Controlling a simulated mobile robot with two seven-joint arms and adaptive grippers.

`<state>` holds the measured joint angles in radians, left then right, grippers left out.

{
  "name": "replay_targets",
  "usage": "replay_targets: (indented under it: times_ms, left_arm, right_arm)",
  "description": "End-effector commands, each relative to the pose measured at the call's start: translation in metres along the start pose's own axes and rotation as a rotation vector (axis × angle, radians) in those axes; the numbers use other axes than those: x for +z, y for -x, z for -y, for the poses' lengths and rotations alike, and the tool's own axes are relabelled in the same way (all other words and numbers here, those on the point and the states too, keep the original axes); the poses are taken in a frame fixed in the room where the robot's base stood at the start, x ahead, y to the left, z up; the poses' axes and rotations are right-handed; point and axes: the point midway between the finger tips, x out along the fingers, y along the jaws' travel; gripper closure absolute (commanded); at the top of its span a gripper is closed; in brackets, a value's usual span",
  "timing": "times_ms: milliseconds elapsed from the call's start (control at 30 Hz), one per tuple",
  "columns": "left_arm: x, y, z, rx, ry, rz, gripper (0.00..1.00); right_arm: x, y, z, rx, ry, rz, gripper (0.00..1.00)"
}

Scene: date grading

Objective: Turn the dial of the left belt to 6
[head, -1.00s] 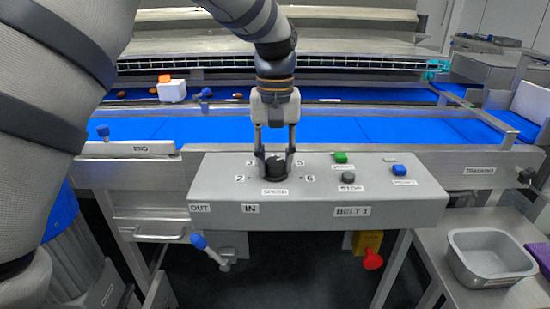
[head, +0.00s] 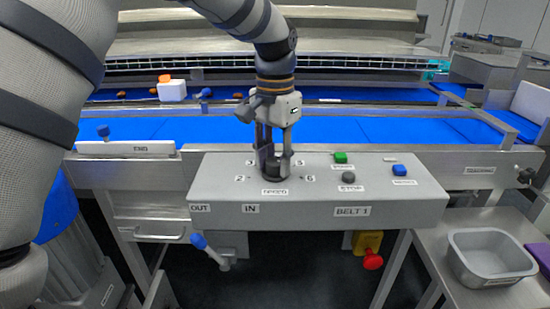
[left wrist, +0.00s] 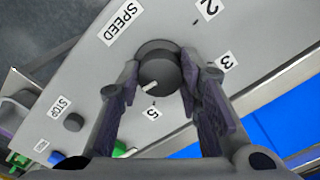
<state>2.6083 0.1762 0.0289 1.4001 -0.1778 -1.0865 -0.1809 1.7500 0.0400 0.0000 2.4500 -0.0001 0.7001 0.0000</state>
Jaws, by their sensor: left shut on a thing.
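The dark round dial (head: 272,178) marked SPEED stands on the grey BELT 1 control box (head: 300,216). My left gripper (head: 272,168) points down over it, its fingers shut on both sides of the dial. In the left wrist view the dial (left wrist: 160,72) sits between the fingertips of the gripper (left wrist: 158,78). Its white pointer mark (left wrist: 150,87) points to the 5 side, seemingly a little past the 5 tick towards the part hidden by a finger. The 6 label (head: 310,178) shows right of the dial in the head view. My right gripper is out of view.
A green button (head: 340,157), a grey STOP button (head: 348,177) and a blue button (head: 399,169) stand right of the dial. Blue belts (head: 375,130) run behind the box. A red knob (head: 372,262) and a blue-handled lever (head: 200,242) are below its front.

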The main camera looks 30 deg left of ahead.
Motion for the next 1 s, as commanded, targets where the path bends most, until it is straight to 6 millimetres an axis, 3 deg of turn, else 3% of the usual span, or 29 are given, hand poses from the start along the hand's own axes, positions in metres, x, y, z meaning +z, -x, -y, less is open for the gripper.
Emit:
replay_targets:
  times_ms: [667,700,733,767,1000]
  left_arm:
    - [0.0,-0.0005,0.0001,0.0,-0.052,0.001,0.95]
    - [0.0,-0.0005,0.0001,0.0,-0.052,0.001,0.58]
    - [0.0,-0.0005,0.0001,0.0,-0.052,0.001,0.52]
    - [0.0,-0.0005,0.0001,0.0,-0.051,0.001,0.47]
    - [0.0,-0.0002,0.0001,0.0,-0.051,0.0,0.47]
  right_arm:
    - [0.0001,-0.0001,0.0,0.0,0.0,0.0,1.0]
    - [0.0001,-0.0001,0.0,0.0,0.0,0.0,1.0]
    - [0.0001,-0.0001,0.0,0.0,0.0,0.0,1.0]
    - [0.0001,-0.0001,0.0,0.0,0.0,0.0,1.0]
    - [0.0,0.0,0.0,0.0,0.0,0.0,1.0]
